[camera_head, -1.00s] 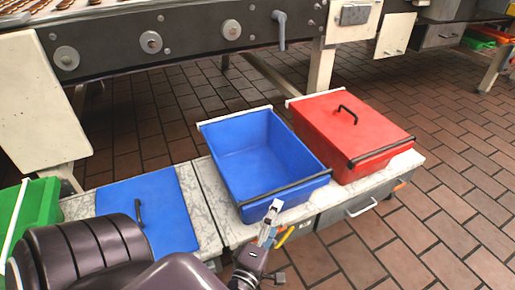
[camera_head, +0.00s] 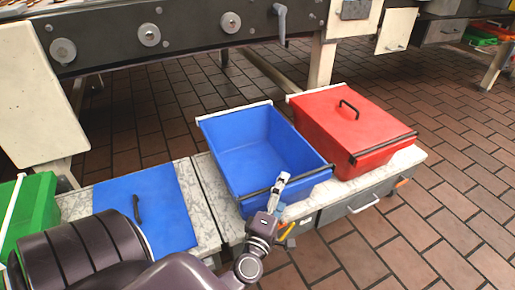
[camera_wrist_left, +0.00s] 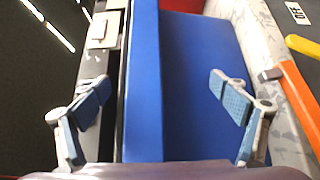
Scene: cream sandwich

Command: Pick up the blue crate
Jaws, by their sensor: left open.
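The blue crate (camera_head: 250,150) stands open and empty on the light stone-topped bench, with a black bar along its near rim and a pale bar along its far rim. My left gripper (camera_head: 279,189) is open at the crate's near side, by the right part of the black bar. In the left wrist view, its two fingers (camera_wrist_left: 163,100) are spread, with the blue crate's wall (camera_wrist_left: 145,95) and the dark bar in the gap between them. I cannot tell whether a finger touches the crate. My right gripper is not in view.
A red crate with a red lid (camera_head: 350,120) stands close on the right. A blue lid (camera_head: 150,205) with a black handle lies left of the crate. A green crate (camera_head: 28,215) is at the far left. A conveyor machine (camera_head: 185,30) stands behind. Tools with orange and yellow handles lie near the gripper.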

